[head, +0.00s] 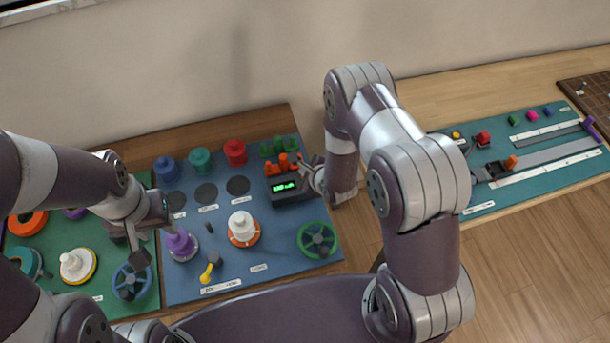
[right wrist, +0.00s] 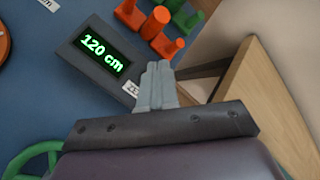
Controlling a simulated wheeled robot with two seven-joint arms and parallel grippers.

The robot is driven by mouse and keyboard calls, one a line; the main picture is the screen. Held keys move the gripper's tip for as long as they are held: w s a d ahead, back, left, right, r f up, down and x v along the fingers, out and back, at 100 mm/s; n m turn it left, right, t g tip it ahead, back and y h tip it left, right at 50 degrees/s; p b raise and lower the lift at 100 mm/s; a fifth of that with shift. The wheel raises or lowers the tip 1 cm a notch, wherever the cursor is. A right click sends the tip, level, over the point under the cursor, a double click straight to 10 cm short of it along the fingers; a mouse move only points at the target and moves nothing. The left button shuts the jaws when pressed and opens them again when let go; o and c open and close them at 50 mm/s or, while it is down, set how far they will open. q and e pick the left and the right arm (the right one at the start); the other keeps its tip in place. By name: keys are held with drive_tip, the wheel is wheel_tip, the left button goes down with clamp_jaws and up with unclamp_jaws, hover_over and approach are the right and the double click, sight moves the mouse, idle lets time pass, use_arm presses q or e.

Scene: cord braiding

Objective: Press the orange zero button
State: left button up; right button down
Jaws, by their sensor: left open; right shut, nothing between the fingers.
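A dark counter box (head: 292,196) stands on the blue mat, and its green display reads "120 cm" in the right wrist view (right wrist: 104,46). A small white label (right wrist: 131,89), partly covered, sits at the box's right end. I cannot make out the orange zero button; my right gripper's fingers cover the area beside the label. My right gripper (head: 308,170) is shut and empty at the right end of the box; its fingertips also show in the right wrist view (right wrist: 158,68). Whether they touch anything is unclear. My left gripper (head: 156,243) is open beside the purple spool.
Orange pegs (right wrist: 156,22) stand just behind the box, with green pegs (head: 279,146) beyond. A purple spool (head: 181,243), white spool (head: 241,227) and green handwheel (head: 318,240) stand in front. A teal mat (head: 480,206) lies on the table at right.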

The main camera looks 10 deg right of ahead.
drive_tip(key=shift+f, duration=0.1)
idle(0.5)
drive_tip(key=shift+f+b, duration=0.3)
drive_tip(key=shift+f, duration=0.05)
drive_tip(key=shift+f+b, duration=0.35)
drive_tip(key=shift+f, duration=0.05)
idle(0.5)
drive_tip(key=shift+r, duration=0.1)
drive_tip(key=shift+r+p, duration=0.7)
drive_tip(key=shift+r, duration=0.05)
wheel_tip(320, 180, up, 5)
drive_tip(key=p, duration=0.4)
idle(0.4)
